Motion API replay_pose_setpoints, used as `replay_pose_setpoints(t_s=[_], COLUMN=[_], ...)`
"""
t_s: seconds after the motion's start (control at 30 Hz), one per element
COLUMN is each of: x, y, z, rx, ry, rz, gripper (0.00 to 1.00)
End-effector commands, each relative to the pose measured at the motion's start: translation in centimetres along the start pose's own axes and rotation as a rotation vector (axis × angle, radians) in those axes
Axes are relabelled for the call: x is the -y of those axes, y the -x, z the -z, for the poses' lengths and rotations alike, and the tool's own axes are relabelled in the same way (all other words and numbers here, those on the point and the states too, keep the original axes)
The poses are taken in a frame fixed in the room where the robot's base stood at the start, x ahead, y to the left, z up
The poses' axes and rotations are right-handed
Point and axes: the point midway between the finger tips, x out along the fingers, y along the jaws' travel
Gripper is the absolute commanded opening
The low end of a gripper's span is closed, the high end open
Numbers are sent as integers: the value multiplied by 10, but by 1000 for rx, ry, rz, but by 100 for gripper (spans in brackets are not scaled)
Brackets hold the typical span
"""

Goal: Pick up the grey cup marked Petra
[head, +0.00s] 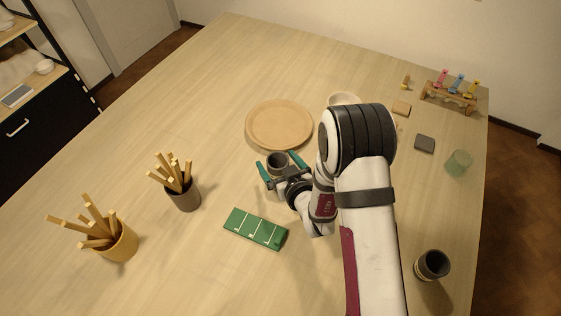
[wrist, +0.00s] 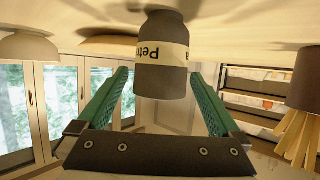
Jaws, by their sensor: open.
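The grey cup marked Petra (wrist: 162,82) has a pale band with dark lettering; in the wrist view it appears upside down, centred between the two green fingers. In the head view this cup (head: 277,161) stands on the table just in front of the round wooden board. My gripper (head: 277,165) is open, with one finger to either side of the cup and a gap on both sides in the wrist view. How deep the cup sits between the fingers is hard to tell. A second dark grey cup (head: 432,264) with a band stands at the lower right; its marking is unreadable.
A round wooden board (head: 279,124) lies behind the cup, with a pale bowl (head: 343,100) partly behind my arm. A green card (head: 256,229) lies in front. Pots of sticks (head: 184,194) (head: 114,243) stand left. A greenish glass (head: 458,162) and small rack (head: 450,98) are right.

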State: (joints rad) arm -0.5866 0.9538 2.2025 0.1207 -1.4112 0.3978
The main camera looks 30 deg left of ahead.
Motion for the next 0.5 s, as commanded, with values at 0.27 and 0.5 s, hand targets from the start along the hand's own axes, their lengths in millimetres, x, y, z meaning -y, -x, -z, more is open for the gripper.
replay_pose_setpoints(t_s=[0.27,0.5], x=[0,0], y=[-33,-33], z=[0,0], rx=[1,1], ry=[-1,-1], rz=[0,0], gripper=[100,80])
